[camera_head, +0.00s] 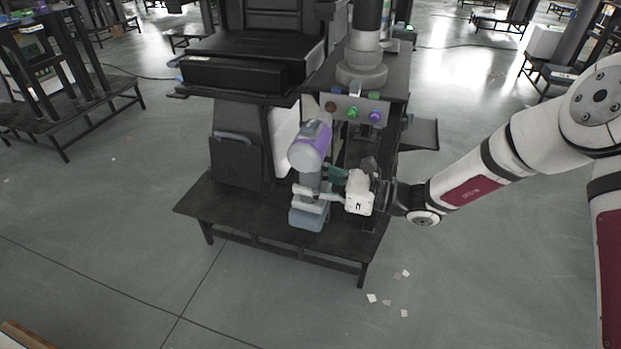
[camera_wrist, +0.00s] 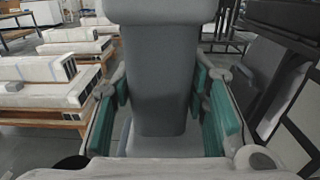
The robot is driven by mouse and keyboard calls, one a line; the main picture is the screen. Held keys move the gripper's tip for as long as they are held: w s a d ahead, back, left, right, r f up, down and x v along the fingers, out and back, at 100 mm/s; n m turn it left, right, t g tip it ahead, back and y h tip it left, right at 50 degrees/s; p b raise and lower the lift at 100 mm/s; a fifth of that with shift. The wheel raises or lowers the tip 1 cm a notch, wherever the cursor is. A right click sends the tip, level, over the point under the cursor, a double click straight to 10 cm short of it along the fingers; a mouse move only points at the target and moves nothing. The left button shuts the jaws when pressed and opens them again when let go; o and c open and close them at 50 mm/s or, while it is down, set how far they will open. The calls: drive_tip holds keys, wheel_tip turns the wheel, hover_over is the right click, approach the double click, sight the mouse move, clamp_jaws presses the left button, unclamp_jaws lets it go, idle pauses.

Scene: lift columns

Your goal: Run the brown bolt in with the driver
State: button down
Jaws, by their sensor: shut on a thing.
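The driver (camera_head: 310,145) is a purple and grey power tool with a blue-grey base block (camera_head: 309,218). My gripper (camera_head: 321,187) is shut around its grey handle, and the driver stands upright, its rear toward the head camera. In the wrist view the grey handle (camera_wrist: 160,85) sits between the green pads of my gripper (camera_wrist: 165,115). The brown bolt (camera_head: 331,106) is at the left of a grey panel (camera_head: 345,101), just beyond the driver's front end in the head view. The driver's tip is hidden by its body, so I cannot tell whether it touches the bolt.
A green bolt (camera_head: 352,112) and a purple bolt (camera_head: 375,116) sit to the right on the same panel. A lift column (camera_head: 362,50) rises behind it. A black seat-like unit (camera_head: 250,75) stands at the left on the dark bench (camera_head: 245,215). Open floor lies in front.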

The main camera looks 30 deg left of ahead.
drive_tip(key=shift+s+r, duration=0.1)
drive_tip(key=shift+s+d+p, duration=0.25)
drive_tip(key=shift+s+p, duration=0.25)
drive_tip(key=shift+s, duration=0.45)
drive_tip(key=shift+s+d+p, duration=0.2)
drive_tip(key=shift+s+p, duration=0.25)
drive_tip(key=shift+s, duration=0.45)
